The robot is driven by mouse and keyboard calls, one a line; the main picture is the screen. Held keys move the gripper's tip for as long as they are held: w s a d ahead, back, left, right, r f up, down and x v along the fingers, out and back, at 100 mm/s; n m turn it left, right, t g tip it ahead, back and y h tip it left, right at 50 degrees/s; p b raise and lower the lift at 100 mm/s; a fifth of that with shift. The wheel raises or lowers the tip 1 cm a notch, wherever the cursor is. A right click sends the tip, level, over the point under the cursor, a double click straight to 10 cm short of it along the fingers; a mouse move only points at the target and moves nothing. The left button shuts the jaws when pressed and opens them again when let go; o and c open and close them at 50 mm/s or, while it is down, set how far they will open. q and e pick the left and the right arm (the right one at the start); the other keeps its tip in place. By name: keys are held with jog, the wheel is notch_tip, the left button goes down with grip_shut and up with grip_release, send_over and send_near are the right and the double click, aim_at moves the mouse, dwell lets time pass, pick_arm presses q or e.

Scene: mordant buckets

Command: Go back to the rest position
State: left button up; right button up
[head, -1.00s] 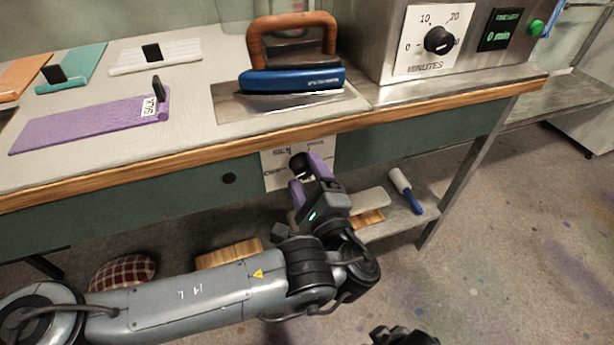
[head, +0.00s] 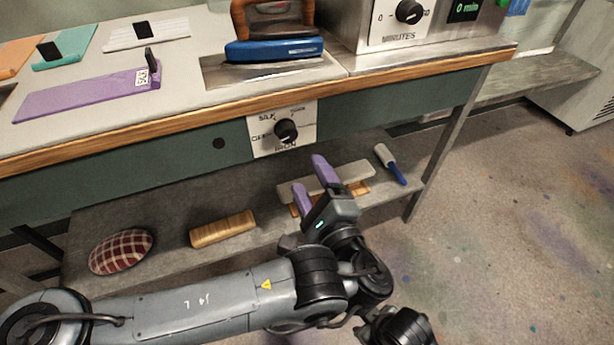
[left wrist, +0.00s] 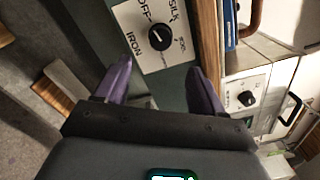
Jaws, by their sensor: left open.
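My left gripper (head: 311,183) is open and empty, its two purple fingers apart in front of the table. In the left wrist view the same fingers (left wrist: 160,85) frame the iron dial's panel, with nothing between them. The black iron dial (head: 285,131) sits on a white plate on the green table front, above and clear of the fingers; it also shows in the left wrist view (left wrist: 159,36). A dark part of my own body shows at the bottom of the head view, but no right fingertips can be made out.
A blue iron (head: 273,49) stands on a metal plate on the table (head: 190,60). A purple board (head: 90,91) lies left of it. The lower shelf (head: 180,195) holds a checked cushion (head: 121,251), a wooden block (head: 223,229) and a lint roller (head: 391,164). Floor is clear at right.

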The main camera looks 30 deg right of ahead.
pick_arm(q)
jog(key=s+a+r+n+g+h+p, duration=0.2)
jog(key=s+a+r+n+g+p, duration=0.55)
jog(key=p, duration=1.05)
jog(key=s+a+n+g+y+p, duration=0.1)
jog(key=s+a+n+g+p, duration=0.1)
jog(key=s+a+n+p, duration=0.65)
jog(key=s+a+n+g+y+p, duration=0.1)
jog(key=a+n+g+y+p, duration=0.3)
jog(key=a, duration=0.9)
jog(key=s+a+n+g+h+p, duration=0.1)
jog(key=s+a+n+p, duration=0.25)
jog(key=a+p, duration=0.6)
notch_tip(320, 180, up, 36)
jog(key=a+p, duration=0.1)
jog(key=p, duration=3.3)
jog(key=shift+s+a+p, duration=0.15)
jog(key=shift+s+p, duration=0.1)
jog(key=shift+p, duration=0.1)
pick_arm(e)
notch_tip(320, 180, up, 75)
jog(key=shift+w, duration=0.25)
